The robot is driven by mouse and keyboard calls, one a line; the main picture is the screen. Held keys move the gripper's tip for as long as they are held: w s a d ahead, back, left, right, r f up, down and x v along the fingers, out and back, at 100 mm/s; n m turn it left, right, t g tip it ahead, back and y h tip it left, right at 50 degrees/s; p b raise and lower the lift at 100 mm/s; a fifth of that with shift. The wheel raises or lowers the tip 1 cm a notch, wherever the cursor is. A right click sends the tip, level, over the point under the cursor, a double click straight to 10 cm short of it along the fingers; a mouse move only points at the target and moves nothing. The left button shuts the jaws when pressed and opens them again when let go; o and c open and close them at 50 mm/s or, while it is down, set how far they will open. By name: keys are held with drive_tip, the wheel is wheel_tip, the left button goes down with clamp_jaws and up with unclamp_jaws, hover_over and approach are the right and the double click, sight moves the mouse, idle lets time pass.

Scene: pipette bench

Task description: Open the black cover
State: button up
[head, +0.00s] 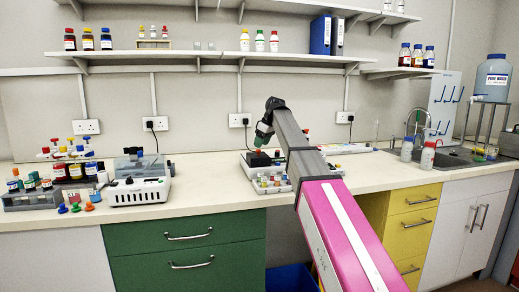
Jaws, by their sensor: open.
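A black cover (260,159) shows on a low, light-coloured device on the bench, behind a tray of coloured items. My gripper (258,144) points down just above the black cover. It is open and seems to hold nothing, though its fingers are small in the view. I cannot tell whether it touches the cover. My pink and grey arm hides the right side of the device and part of what lies behind it.
A white machine with a dark, see-through top (140,168) stands on the left, next to racks of bottles (45,197). A tray of coloured items (271,183) sits in front of the cover. Bottles (427,155) and a sink (455,158) are on the right. A shelf (210,57) runs above.

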drive_tip(key=shift+x, duration=1.65)
clamp_jaws()
drive_tip(key=w+a, duration=0.1)
drive_tip(key=w, duration=0.2)
drive_tip(key=w+a, duration=0.1)
drive_tip(key=w, duration=0.3)
drive_tip(key=w+a, duration=0.1)
drive_tip(key=w, duration=0.3)
drive_tip(key=shift+a, duration=0.1)
unclamp_jaws()
